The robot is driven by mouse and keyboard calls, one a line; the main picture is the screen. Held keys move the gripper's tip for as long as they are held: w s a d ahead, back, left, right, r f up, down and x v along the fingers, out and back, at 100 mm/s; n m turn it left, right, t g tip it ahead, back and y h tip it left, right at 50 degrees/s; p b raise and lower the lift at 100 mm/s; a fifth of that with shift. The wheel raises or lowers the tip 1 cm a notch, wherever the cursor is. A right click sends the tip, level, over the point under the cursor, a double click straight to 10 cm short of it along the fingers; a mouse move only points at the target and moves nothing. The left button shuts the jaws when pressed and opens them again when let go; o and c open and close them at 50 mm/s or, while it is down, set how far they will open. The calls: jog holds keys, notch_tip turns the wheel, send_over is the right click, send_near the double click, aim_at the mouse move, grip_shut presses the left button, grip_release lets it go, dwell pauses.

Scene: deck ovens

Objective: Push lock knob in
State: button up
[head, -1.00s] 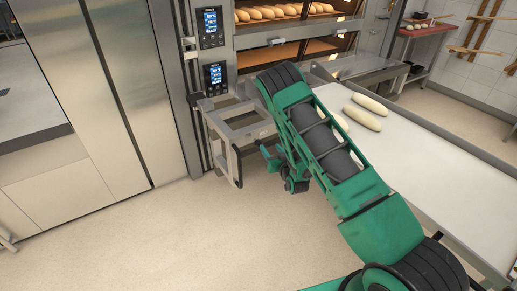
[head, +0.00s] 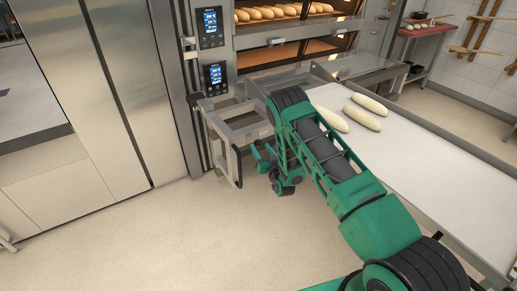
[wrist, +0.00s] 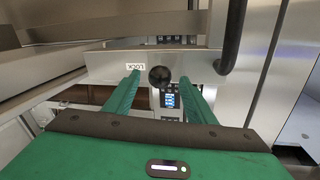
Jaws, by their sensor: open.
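The lock knob (wrist: 159,76) is a round black ball on the steel front of the loader frame, beside a white LOCK label (wrist: 136,66). In the wrist view it sits straight ahead, between and beyond the two green fingers of my gripper (wrist: 160,84). The gripper is open and nothing is between its fingers. In the head view my gripper (head: 262,158) is low beside the steel frame (head: 240,126) and its black upright handle (head: 236,166). The knob cannot be made out there. I cannot tell how far the knob sticks out.
A white loading belt (head: 420,152) with several pale loaves lies to the right. The deck oven with lit control panels (head: 216,76) stands behind the frame. A dark curved handle (wrist: 232,38) is right of the knob in the wrist view. The floor at front left is clear.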

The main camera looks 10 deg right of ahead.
aim_at(259, 146)
jog(key=shift+w+a, duration=0.1)
jog(key=shift+w, duration=0.9)
grip_shut()
jog(key=shift+w+a, duration=0.25)
jog(key=shift+w, duration=0.4)
jog(key=shift+w+a, duration=0.2)
jog(key=shift+w, duration=0.4)
grip_release()
jog(key=s+d, duration=0.1)
jog(key=s, duration=0.9)
jog(key=shift+s+d, duration=0.15)
jog(key=shift+s, duration=0.15)
